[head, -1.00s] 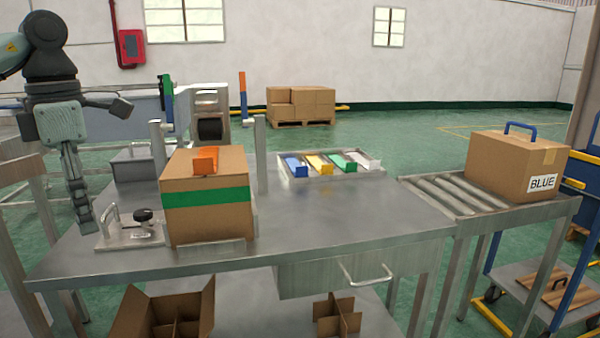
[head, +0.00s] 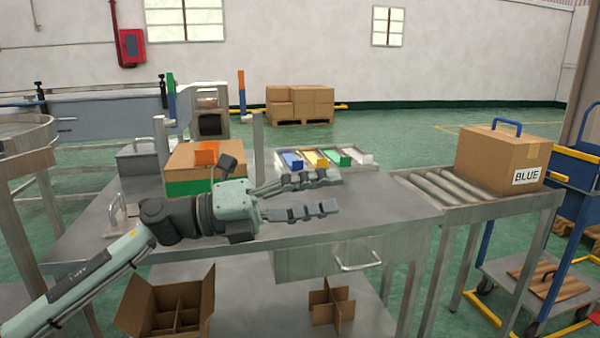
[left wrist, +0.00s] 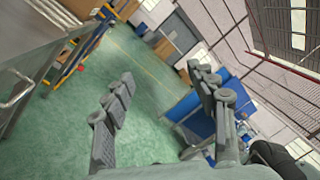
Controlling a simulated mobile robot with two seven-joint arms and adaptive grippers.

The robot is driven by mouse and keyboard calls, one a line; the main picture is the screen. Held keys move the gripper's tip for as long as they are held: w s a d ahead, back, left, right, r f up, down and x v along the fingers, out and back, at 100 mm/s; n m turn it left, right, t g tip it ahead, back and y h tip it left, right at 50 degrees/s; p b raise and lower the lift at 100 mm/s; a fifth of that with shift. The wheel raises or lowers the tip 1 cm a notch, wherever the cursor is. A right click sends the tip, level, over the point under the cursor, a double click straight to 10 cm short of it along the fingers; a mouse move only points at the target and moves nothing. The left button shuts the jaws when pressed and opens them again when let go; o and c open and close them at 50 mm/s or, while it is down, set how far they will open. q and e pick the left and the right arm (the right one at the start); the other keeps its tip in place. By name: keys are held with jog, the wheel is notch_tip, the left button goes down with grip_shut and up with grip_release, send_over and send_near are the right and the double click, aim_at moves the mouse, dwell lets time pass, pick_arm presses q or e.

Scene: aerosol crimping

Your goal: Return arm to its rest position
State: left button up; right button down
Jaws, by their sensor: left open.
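My left gripper (head: 318,194) reaches in from the left in the head view. It points right above the steel table (head: 360,221), its two fingers apart and nothing between them. In the left wrist view the same open fingers (left wrist: 160,105) show with green floor between them. My right gripper is not in view.
A tray with blue, yellow, green and white pieces (head: 325,160) lies behind the gripper. A roller conveyor (head: 445,190) at the right bears a box labelled BLUE (head: 495,160). The table's front right is clear.

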pick_arm(q)
jog(key=w+a+f+n+t+y, duration=0.75)
jog(key=w+a+n+t, duration=0.2)
jog(key=n+t, duration=0.85)
jog(key=s+a+f+n+g+y, duration=0.1)
jog(key=a+f+n+g+y, duration=0.1)
jog(key=a+f+n+y, duration=0.5)
jog(key=s+a+f+n+g+y, duration=0.15)
jog(key=a+f+n, duration=0.35)
jog(key=f, duration=0.5)
jog(key=s+a+f+n+g+y, duration=0.2)
jog(key=s+f+n+g, duration=0.15)
jog(key=f, duration=0.35)
jog(key=s+a+f+n+g+y, duration=0.25)
jog(key=s+f, duration=0.25)
jog(key=f, duration=0.3)
jog(key=s+a+f+n+g, duration=0.1)
jog(key=s+a+f+g, duration=0.1)
jog(key=s+f+g, duration=0.2)
jog(key=s+a+f+n+g, duration=0.2)
jog(key=s+f, duration=0.7)
jog(key=s, duration=0.9)
jog(key=shift+f+g, duration=0.35)
jog(key=shift+g, duration=0.7)
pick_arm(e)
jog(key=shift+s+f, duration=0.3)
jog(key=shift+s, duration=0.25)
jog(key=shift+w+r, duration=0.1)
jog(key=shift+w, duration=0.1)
